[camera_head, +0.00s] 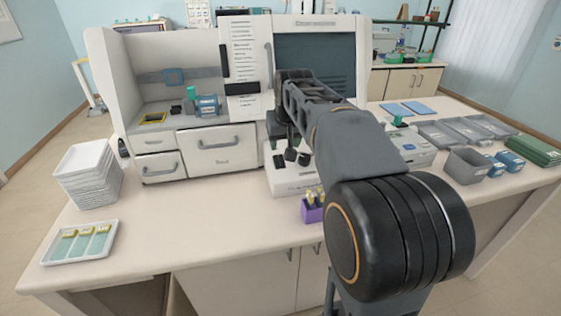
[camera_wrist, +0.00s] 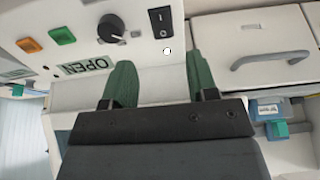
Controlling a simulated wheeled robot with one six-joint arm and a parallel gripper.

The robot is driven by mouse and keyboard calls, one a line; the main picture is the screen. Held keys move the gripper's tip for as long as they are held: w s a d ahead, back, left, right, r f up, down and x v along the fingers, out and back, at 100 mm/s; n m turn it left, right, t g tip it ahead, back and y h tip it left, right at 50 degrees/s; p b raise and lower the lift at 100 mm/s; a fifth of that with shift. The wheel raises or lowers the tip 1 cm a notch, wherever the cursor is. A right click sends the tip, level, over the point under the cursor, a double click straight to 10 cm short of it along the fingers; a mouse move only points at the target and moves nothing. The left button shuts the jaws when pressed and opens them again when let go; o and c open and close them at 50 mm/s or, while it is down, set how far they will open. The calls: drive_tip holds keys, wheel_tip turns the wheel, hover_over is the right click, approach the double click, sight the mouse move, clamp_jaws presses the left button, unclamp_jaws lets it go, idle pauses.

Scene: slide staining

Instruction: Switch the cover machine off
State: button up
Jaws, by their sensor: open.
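The cover machine is the large white cabinet with a dark window (camera_head: 315,62) at the back middle in the head view. My arm hides its lower front there. The rocker switch lies ahead, between the finger lines, with no visible contact. Its setting is unclear.
Left of the cover machine stands a white unit with drawers (camera_head: 208,160) and a blue device (camera_head: 207,105). Stacked white trays (camera_head: 88,172) and a slide tray (camera_head: 82,242) lie at left. A purple holder (camera_head: 311,213) stands in front. Grey trays (camera_head: 465,130) fill the right.

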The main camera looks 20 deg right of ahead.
sight(280, 164)
drive_tip(key=x, duration=1)
drive_tip(key=shift+a, duration=0.15)
drive_tip(key=shift+c, duration=0.4)
drive_tip(key=c, duration=0.8)
drive_tip(key=r+g+p, duration=0.1)
drive_tip(key=p, duration=0.2)
drive_tip(key=shift+w+p, duration=0.1)
drive_tip(key=shift+p, duration=0.2)
drive_tip(key=shift+c, duration=0.2)
drive_tip(key=shift+w+g+y+p, duration=0.1)
drive_tip(key=shift+g+y+p, duration=0.35)
drive_tip(key=shift+p, duration=0.8)
drive_tip(key=shift+f+g+p, duration=0.2)
drive_tip(key=shift+g+p, duration=0.25)
drive_tip(key=shift+p, duration=0.05)
drive_tip(key=o, duration=0.9)
drive_tip(key=shift+f, duration=0.1)
